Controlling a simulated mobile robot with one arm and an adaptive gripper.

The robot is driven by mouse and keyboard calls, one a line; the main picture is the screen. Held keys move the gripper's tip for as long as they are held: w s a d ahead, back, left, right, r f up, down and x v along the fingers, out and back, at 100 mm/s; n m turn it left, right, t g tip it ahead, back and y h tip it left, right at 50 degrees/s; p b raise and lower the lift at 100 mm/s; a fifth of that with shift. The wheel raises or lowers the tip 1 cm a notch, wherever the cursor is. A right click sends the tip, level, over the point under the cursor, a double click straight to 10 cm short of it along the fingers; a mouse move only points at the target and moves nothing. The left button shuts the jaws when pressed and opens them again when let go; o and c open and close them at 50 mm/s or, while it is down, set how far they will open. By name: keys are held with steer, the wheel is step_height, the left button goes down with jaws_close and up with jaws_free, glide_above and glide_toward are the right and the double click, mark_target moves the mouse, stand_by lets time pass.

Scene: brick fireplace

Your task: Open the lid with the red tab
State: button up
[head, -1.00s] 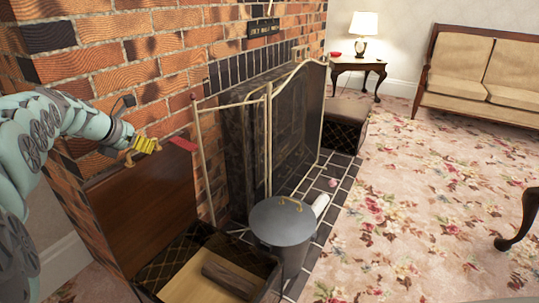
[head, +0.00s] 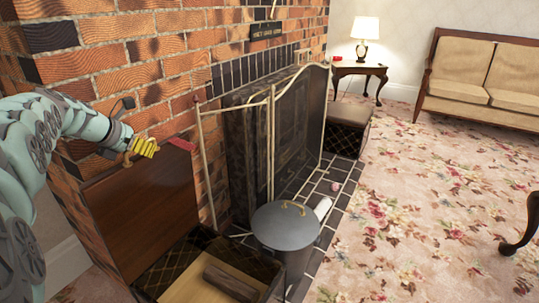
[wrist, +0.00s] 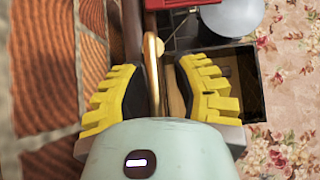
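The brown wooden lid (head: 140,215) stands raised, close to upright, against the brick wall at the left of the head view. Its red tab (head: 181,144) sticks out from the top edge, and a red piece (wrist: 178,3) shows at the top of the wrist view. The box under it (head: 268,268) is open, with a dark log (head: 231,282) inside. My gripper (head: 143,150) is beside the lid's upper edge, a little left of the tab. In the wrist view its yellow-backed fingers (wrist: 158,92) are apart; I cannot tell whether they touch the lid.
A grey lidded bucket (head: 285,228) stands right of the box on dark hearth tiles. A fire screen (head: 300,125) with brass-coloured frame stands behind it. The brick wall (head: 165,60) is close to my arm. Flowered carpet (head: 420,200) is clear at the right.

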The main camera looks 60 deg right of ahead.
steer(key=shift+o, duration=0.9)
steer(key=shift+w+r, duration=0.1)
steer(key=shift+r, duration=0.05)
steer(key=shift+a+r, duration=0.3)
steer(key=shift+r, duration=0.4)
steer(key=shift+a+r, duration=0.5)
steer(key=shift+a, duration=0.4)
steer(key=v, duration=0.3)
steer(key=shift+w+a+r, duration=0.1)
steer(key=shift+a+r, duration=0.25)
steer(key=shift+a, duration=0.05)
steer(key=shift+v, duration=0.8)
steer(key=v, duration=0.3)
steer(key=shift+s+d, duration=0.1)
steer(key=shift+s, duration=0.15)
